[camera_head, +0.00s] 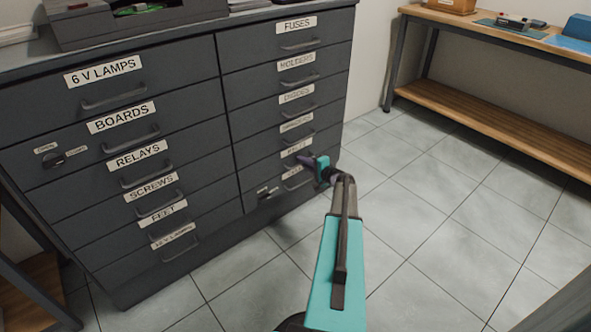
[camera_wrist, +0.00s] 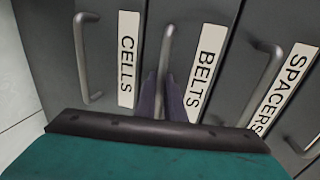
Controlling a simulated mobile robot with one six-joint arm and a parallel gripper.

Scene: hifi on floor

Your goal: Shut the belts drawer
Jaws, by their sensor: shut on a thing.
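The belts drawer (camera_wrist: 222,25) is a dark grey front with a white BELTS label (camera_wrist: 205,72) in the wrist view. Its grey bar handle (camera_wrist: 167,45) lies beside the label. The purple fingers of my gripper (camera_wrist: 161,95) are shut on this handle and hide its lower part. In the head view my gripper (camera_head: 313,165) is at the lower right column of the cabinet (camera_head: 200,155), partly covering the belts label. The drawer front looks about level with its neighbours; any small gap cannot be told.
The cells drawer handle (camera_wrist: 88,60) and the spacers drawer handle (camera_wrist: 262,82) flank the belts handle closely. A workbench (camera_head: 490,115) with a lower shelf stands at the right. The tiled floor (camera_head: 430,215) between is clear. A dark tray (camera_head: 140,18) sits on the cabinet.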

